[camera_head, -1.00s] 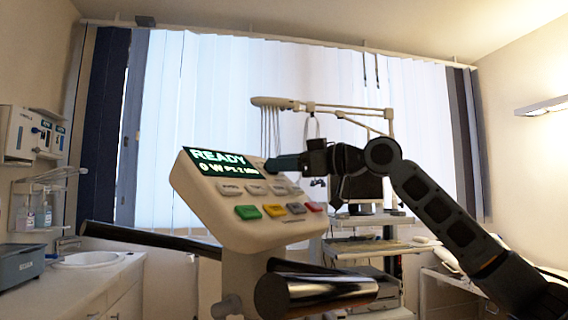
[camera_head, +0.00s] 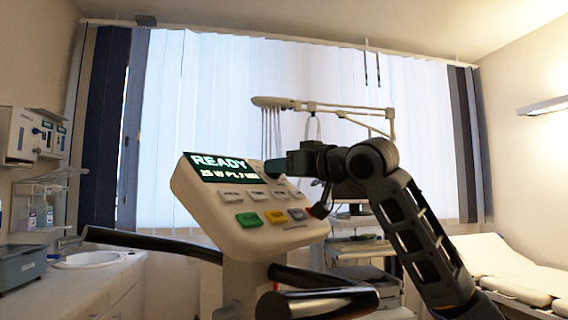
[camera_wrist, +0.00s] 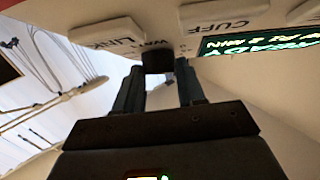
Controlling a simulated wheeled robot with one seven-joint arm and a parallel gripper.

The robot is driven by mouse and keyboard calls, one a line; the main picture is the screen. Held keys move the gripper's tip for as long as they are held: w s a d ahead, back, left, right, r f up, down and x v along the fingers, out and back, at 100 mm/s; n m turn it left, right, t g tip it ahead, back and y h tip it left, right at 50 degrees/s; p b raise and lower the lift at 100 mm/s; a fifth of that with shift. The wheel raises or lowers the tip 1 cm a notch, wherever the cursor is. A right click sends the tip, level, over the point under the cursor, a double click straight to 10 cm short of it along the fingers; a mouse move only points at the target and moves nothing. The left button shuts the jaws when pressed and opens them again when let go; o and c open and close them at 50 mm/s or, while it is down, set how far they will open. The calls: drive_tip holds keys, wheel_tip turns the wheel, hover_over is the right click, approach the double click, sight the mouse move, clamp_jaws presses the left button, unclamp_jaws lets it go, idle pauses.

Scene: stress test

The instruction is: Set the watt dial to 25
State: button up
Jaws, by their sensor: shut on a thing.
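The console (camera_head: 243,210) of the exercise machine has a screen (camera_head: 221,167) that reads "READY" and, below it, "25 W" with smaller text. My gripper (camera_head: 277,167) is at the panel's right side, beside the screen. In the wrist view my gripper (camera_wrist: 160,88) is shut on the dark watt dial (camera_wrist: 157,62), one finger on each side. The label by the dial partly shows "WATT". In the head view the dial is hidden behind my fingers.
Green, yellow and red buttons (camera_head: 275,216) and several pale buttons (camera_head: 230,195) lie close below the dial. Black handlebars (camera_head: 150,241) stick out below the console. A sink (camera_head: 90,259) stands at the left and a couch (camera_head: 510,265) at the right.

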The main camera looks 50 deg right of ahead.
drive_tip(key=shift+a+r+m+h+p, duration=0.15)
drive_tip(key=shift+m+h+p, duration=0.6)
drive_tip(key=shift+m+h, duration=0.8)
drive_tip(key=shift+m+g, duration=0.35)
drive_tip(key=shift+g, duration=0.05)
drive_tip(key=o, duration=1)
drive_tip(key=shift+o, duration=0.2)
drive_tip(key=s, duration=0.2)
drive_tip(key=s+a, duration=0.1)
drive_tip(key=s, duration=0.4)
drive_tip(key=shift+s+a+b, duration=0.3)
drive_tip(key=shift+a, duration=0.05)
